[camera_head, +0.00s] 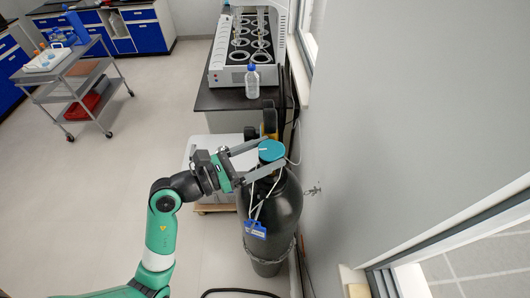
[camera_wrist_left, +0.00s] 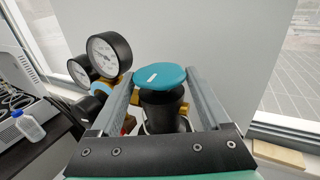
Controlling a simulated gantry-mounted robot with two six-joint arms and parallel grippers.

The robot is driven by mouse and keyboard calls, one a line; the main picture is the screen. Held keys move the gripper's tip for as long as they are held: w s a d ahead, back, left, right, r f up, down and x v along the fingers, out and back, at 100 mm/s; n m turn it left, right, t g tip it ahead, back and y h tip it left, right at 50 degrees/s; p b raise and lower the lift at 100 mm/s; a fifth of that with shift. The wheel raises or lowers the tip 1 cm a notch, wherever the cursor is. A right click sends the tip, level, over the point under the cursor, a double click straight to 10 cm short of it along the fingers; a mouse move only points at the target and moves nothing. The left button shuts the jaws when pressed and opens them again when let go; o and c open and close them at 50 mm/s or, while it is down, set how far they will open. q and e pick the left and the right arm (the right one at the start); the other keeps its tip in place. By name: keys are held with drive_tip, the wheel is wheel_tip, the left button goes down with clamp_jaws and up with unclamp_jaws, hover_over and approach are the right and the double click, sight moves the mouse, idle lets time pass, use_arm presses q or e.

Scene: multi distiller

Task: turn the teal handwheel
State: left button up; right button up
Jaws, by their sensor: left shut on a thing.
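The teal handwheel (camera_head: 271,151) is a round disc on top of a dark gas cylinder (camera_head: 270,213) in the head view. In the left wrist view the handwheel (camera_wrist_left: 160,75) lies between the two grey fingers and carries a small white mark. My left gripper (camera_head: 265,157) reaches in from the left and is shut on the handwheel, one finger on each side. It also shows in the left wrist view (camera_wrist_left: 162,92). My right gripper is in neither view.
Two pressure gauges (camera_wrist_left: 108,54) stand just left of the handwheel in the wrist view. Behind the cylinder, a dark bench holds a clear bottle (camera_head: 252,82) and a distiller unit (camera_head: 243,50). A grey wall (camera_head: 400,120) is close on the right. A trolley (camera_head: 75,83) stands far left.

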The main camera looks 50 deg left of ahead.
use_arm(q)
drive_tip(key=shift+m+h, duration=0.4)
drive_tip(key=shift+h, duration=0.2)
drive_tip(key=o, duration=1.1)
drive_tip(key=shift+c, duration=0.2)
drive_tip(key=b+v, duration=0.1)
drive_tip(key=v, duration=1)
drive_tip(key=shift+s, duration=0.3)
drive_tip(key=shift+r, duration=0.15)
